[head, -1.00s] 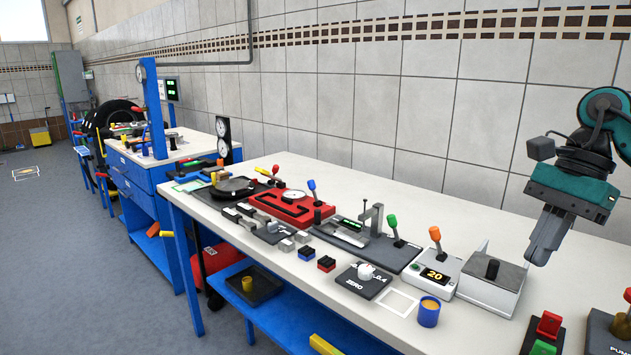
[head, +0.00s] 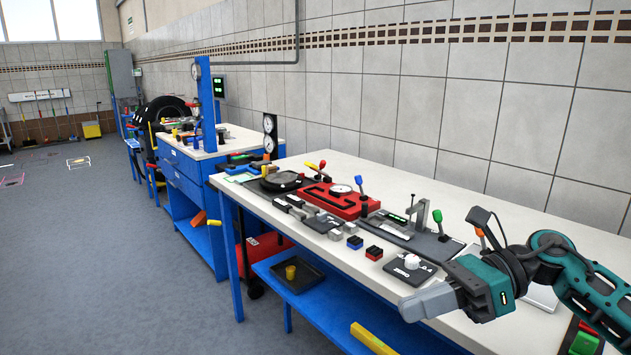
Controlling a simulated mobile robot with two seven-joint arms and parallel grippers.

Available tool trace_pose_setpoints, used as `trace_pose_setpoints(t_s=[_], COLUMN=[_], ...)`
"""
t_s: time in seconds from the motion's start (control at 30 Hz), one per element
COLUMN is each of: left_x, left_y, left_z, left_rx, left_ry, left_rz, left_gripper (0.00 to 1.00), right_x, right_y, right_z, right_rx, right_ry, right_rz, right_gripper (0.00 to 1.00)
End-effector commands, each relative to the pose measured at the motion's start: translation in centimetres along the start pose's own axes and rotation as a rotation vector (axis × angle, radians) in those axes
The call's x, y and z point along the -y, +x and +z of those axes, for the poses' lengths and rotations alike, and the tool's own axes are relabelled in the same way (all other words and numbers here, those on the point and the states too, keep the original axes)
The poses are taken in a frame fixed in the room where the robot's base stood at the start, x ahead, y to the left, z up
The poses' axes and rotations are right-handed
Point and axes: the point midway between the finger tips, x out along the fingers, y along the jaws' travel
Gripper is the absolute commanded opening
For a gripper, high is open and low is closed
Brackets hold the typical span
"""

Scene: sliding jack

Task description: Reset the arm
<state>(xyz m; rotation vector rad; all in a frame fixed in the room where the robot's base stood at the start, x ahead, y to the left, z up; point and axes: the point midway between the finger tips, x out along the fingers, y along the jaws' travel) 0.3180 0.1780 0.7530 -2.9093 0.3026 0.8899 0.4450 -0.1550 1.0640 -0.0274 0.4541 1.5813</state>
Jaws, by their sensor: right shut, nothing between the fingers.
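My right gripper (head: 424,302) is in the head view at the lower right. It is shut and empty, its grey fingers pointing left above the front edge of the white workbench (head: 310,160). It is just in front of the black ZERO block with a white knob (head: 411,263). My right arm, teal and black, comes in from the right and hides much of the bench's right end. My left gripper does not show. No sliding jack can be clearly told apart on the benches.
A red fixture with a dial (head: 330,200) and a grey measuring fixture with a green lever (head: 425,235) stand along the bench. A blue-framed second bench (head: 192,185) stands farther left. A black tray (head: 297,276) sits on the lower shelf.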

Motion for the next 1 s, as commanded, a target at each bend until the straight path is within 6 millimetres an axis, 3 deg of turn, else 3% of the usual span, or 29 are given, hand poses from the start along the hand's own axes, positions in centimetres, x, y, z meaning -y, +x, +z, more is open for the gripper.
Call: trace_pose_setpoints(t_s=[0.03, 0.13, 0.27, 0.37, 0.47, 0.6, 0.7, 0.8, 0.83, 0.9, 1.0], left_x=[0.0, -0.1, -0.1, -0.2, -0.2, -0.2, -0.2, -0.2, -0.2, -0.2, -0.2], left_y=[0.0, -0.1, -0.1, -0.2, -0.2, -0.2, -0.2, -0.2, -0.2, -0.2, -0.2], left_z=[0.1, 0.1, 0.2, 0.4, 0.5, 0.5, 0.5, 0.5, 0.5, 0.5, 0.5], left_rx=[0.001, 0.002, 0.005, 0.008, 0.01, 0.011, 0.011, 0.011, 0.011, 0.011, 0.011], left_ry=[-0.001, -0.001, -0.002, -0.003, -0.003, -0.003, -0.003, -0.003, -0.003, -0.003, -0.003], left_rz=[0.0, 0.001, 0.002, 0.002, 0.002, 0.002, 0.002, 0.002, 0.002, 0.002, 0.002], left_gripper=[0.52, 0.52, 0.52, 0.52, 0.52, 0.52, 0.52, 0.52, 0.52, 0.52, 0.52], right_x=[-0.1, 0.2, 1.4, 2.7, 3.9, 4.1, 2.5, 0.1, -0.7, -2.2, -3.6], right_y=[2.2, 4.6, 5.8, 5.9, 5.6, 5.4, 5.9, 6.7, 6.9, 7.4, 7.8], right_z=[0.0, 0.5, -0.2, -2.3, -6.2, -14.4, -21.0, -26.5, -27.7, -30.1, -32.0], right_rx=[0.132, 0.389, 0.711, 0.952, 1.189, 1.517, 1.74, 1.923, -1.91, -1.822, -1.749], right_ry=[0.114, 0.359, 0.731, 1.047, 1.381, 1.863, 2.192, 2.448, -2.435, -2.327, -2.234], right_rz=[0.014, 0.022, 0.028, 0.029, 0.023, -0.001, -0.031, -0.066, 0.074, 0.087, 0.097], right_gripper=[0.0, 0.0, 0.0, 0.0, 0.0, 0.0, 0.0, 0.0, 0.0, 0.0, 0.0])
